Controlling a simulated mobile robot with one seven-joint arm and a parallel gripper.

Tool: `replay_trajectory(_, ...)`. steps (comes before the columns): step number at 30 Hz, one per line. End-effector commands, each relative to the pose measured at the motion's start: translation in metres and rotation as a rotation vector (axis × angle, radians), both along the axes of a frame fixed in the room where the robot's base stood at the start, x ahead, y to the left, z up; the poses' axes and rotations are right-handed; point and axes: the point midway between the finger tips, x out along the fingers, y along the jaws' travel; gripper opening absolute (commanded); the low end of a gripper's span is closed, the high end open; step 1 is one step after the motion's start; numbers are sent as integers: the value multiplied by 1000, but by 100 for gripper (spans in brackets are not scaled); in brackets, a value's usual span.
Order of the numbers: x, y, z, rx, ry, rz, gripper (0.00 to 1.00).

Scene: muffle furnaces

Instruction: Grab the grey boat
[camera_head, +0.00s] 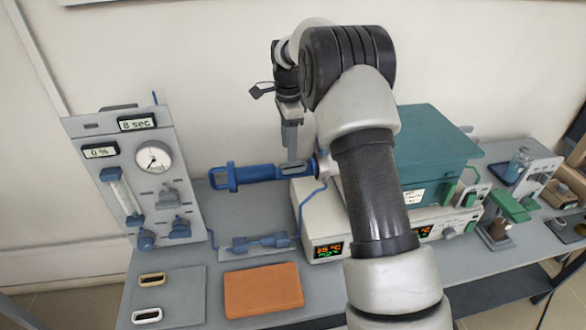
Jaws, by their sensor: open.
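Two small oval boats lie on a grey mat (185,301) at the front left of the bench. The rear boat (150,280) has a tan rim and a dark hollow. The front boat (146,316) has a pale, whitish-grey rim; it is the closest match to a grey boat, but I cannot be sure from its colour. My gripper (292,155) points down near the blue tube assembly at the back, well to the right of and behind both boats. It is open and holds nothing visible. My arm hides part of the bench.
An orange-brown slab (263,290) lies right of the mat. A grey gauge panel (140,180) stands behind it. A blue tube (262,173) runs into a furnace unit (325,245) with a teal box (435,150). Glassware and small tools crowd the right.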

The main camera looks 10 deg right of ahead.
Motion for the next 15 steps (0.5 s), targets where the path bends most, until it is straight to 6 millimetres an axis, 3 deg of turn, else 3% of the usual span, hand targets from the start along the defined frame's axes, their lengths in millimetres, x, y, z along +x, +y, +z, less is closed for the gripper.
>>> replay_trajectory(5,-1,-1,-11,0,2,-1,47)
replay_trajectory(15,-3,-3,-55,1,1,-1,47)
